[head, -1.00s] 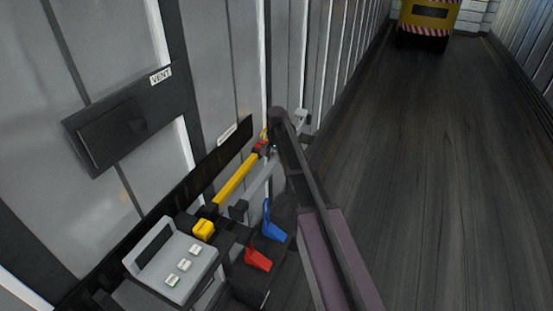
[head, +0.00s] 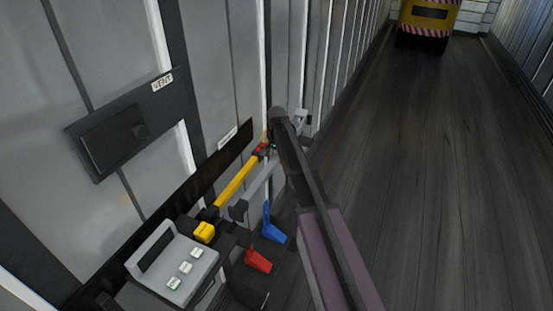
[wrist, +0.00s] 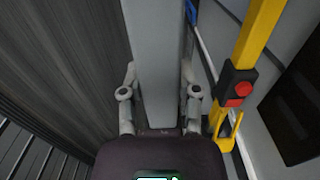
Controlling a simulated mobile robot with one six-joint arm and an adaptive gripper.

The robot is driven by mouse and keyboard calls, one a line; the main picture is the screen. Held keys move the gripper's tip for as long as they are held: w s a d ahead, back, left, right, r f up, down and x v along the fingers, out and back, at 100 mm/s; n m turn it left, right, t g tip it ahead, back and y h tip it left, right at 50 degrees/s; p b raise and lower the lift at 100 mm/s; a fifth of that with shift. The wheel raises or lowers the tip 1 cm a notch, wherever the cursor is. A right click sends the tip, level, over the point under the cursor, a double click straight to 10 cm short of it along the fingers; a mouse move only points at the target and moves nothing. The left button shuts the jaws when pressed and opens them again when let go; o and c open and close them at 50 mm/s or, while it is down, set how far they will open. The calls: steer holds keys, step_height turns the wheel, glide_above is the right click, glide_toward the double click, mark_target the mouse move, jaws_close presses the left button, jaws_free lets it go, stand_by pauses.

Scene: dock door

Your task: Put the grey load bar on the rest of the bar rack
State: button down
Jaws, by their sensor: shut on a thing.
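The grey load bar (wrist: 155,35) runs lengthwise between the two fingers of my gripper (wrist: 159,75) in the wrist view, and the fingers are shut on it. In the head view the grey bar (head: 262,180) slants beside a yellow bar (head: 238,180), close to the left wall. My arm hides part of it and most of my gripper there. The bar rack (head: 170,232) seems to be the long black strip on the wall, with a dark bracket (head: 238,210) near the grey bar's lower end. I cannot tell whether the bar touches the bracket.
The yellow bar (wrist: 256,35) with a red button is close right of my gripper. A grey panel with buttons (head: 175,262), a blue lever (head: 272,226) and a red lever (head: 258,261) are below. A vent box (head: 115,135) is on the wall.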

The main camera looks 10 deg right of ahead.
steer(key=shift+r, duration=0.15)
steer(key=shift+w, duration=0.35)
stand_by(0.4)
step_height(320, 180, down, 6)
steer(key=b, duration=0.6)
steer(key=shift+f, duration=0.2)
stand_by(0.3)
steer(key=shift+f+b, duration=1.8)
steer(key=shift+b, duration=0.05)
steer(key=shift+f, duration=0.15)
steer(key=shift+c, duration=1.7)
jaws_free()
